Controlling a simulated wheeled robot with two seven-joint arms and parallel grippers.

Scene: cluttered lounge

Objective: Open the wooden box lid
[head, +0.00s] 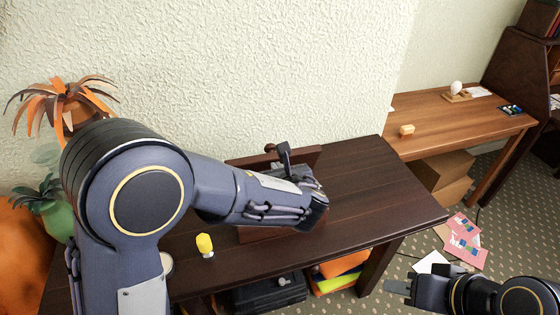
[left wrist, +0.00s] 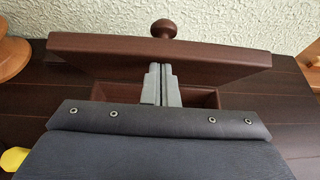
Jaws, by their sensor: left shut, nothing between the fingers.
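The dark reddish-brown wooden box (head: 250,235) stands on the dark table, mostly hidden by my left arm in the head view. Its lid (left wrist: 215,62) is raised and leans up toward the wall, with a round knob (left wrist: 164,29) at its upper edge. Part of the box's opening and rim (left wrist: 205,98) shows below the lid in the left wrist view. My left gripper (left wrist: 160,72) is shut and empty, its fingertips in front of the lid's inner face; contact is unclear. My right gripper (head: 398,287) is low at the right, away from the box; its jaw state is unclear.
A yellow-topped item (head: 205,244) stands left of the box. Plants (head: 65,105) are at the far left. The dark table (head: 385,190) is clear right of the box. A lighter desk (head: 440,112) holds small items beyond. Papers (head: 462,240) lie on the carpet.

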